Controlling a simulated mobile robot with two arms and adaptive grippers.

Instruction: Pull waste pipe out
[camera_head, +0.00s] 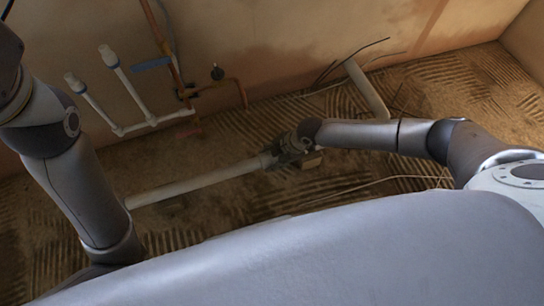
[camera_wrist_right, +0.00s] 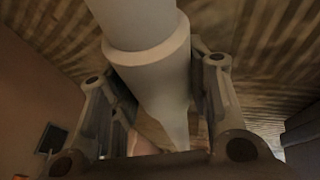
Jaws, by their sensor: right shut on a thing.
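A long pale waste pipe (camera_head: 195,184) lies across the ribbed floor area in the head view, running from beside my left arm to my right gripper. My right gripper (camera_head: 283,152) is shut on the pipe's right end. In the right wrist view the pipe (camera_wrist_right: 145,60) has a wider collar and passes between the fingers of my right gripper (camera_wrist_right: 160,95). The pipe's left end is hidden behind or close to my left arm. My left arm comes down at the left, and its gripper is not visible.
Two white capped pipes (camera_head: 125,80) and copper pipes (camera_head: 180,75) stand against the plaster wall. Another pale pipe (camera_head: 366,88) with dark wires beside it rises at the wall on the right. A thin cable (camera_head: 370,184) lies on the floor.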

